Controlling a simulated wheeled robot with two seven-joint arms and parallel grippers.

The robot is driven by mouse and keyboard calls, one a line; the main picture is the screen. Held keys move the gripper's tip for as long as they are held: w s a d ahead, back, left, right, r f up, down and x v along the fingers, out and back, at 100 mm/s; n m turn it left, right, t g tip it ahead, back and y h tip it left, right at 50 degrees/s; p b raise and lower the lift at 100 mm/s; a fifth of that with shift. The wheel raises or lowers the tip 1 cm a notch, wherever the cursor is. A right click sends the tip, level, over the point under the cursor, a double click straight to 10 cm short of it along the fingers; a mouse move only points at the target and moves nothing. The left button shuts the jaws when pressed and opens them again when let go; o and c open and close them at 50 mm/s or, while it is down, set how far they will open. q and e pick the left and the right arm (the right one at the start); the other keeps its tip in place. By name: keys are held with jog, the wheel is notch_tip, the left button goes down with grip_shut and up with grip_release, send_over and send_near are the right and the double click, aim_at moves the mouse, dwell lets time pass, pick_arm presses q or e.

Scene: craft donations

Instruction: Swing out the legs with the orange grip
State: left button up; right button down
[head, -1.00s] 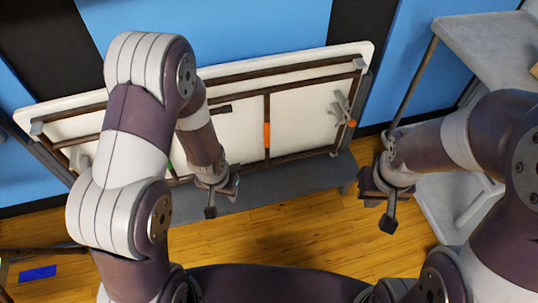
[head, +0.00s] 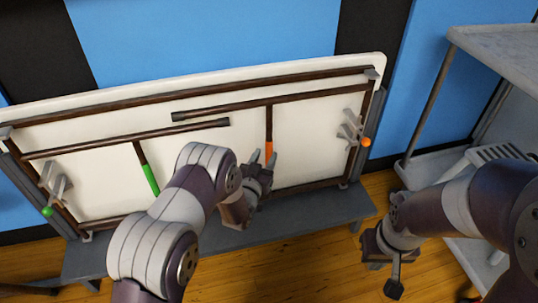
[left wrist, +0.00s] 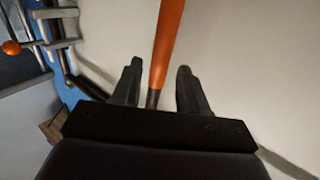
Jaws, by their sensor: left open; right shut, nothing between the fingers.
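A white folding table (head: 210,152) leans with its underside toward me, its brown leg frames folded flat. The orange grip (head: 269,149) is on a short bar right of the middle. My left gripper (head: 264,162) is open at the orange grip. In the left wrist view, the orange grip (left wrist: 166,45) runs down between the two open fingers (left wrist: 155,88), apart from both. A green grip (head: 150,179) is on the other leg set's bar. My right gripper (head: 387,270) is shut and empty, low at the right, away from the table.
The table stands on a grey bench (head: 225,240). A grey shelf cart (head: 500,55) stands at the right. Metal brackets with an orange knob (head: 366,142) and a green knob (head: 47,211) are at the table's ends. Wooden floor shows in front.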

aim_at(268, 151)
pick_arm(q)
jog(key=b+x, duration=0.1)
jog(key=x, duration=0.3)
jog(key=shift+w, duration=0.25)
grip_shut()
jog(key=shift+s, duration=0.1)
